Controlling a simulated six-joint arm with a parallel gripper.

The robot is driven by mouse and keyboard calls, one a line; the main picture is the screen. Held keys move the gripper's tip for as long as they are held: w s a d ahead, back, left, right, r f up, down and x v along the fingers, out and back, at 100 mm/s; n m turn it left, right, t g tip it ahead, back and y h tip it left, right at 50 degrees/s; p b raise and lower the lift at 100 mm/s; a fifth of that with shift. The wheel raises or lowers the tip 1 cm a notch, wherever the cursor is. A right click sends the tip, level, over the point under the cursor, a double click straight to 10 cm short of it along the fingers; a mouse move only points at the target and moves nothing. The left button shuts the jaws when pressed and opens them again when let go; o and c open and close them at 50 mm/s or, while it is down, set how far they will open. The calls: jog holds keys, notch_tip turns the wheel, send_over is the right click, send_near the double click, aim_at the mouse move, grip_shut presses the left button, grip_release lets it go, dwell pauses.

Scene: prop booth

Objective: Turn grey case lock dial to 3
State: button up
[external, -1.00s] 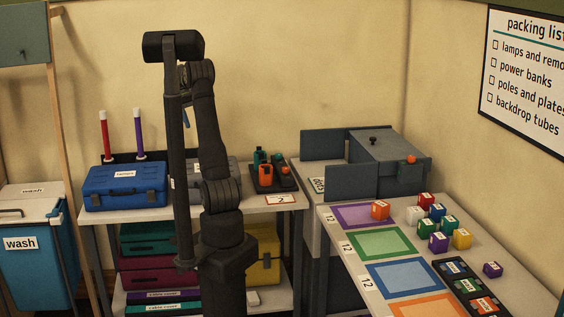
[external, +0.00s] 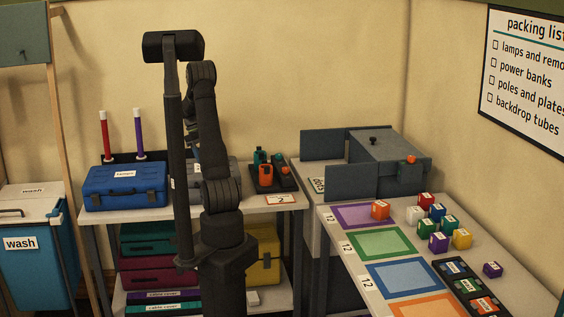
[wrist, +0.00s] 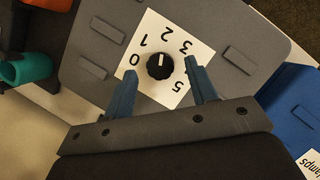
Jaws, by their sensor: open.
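The grey case (wrist: 105,60) fills much of the wrist view and carries a white number plate (wrist: 150,87) with a round black lock dial (wrist: 159,66). The digits 0, 1, 2, 3 and 5 show; a finger seems to cover the 4. My gripper (wrist: 160,69) is open, with one blue-grey finger on each side of the dial, apart from it. In the external view my arm hides most of the grey case (external: 226,172) and the gripper.
A blue case (external: 125,186) stands beside the grey case on the bench. A dark rack (external: 285,184) with orange and teal pieces is on its other side. Two upright tubes (external: 139,135) stand behind. A side table (external: 335,228) holds coloured mats and blocks.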

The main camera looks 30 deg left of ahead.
jog(key=shift+x, duration=0.8)
jog(key=c, duration=1)
jog(key=shift+o, duration=0.2)
jog(key=shift+m, duration=0.4)
jog(key=m+g, duration=0.1)
jog(key=m, duration=0.2)
jog(key=shift+w+m+g, duration=0.15)
jog(key=shift+m+g, duration=0.15)
jog(key=shift+w+m+g+y, duration=0.1)
jog(key=shift+m+g+y, duration=0.25)
jog(key=shift+m, duration=0.75)
jog(key=shift+m+g+y, duration=0.25)
jog(key=shift+m+g, duration=0.1)
jog(key=shift+m, duration=0.75)
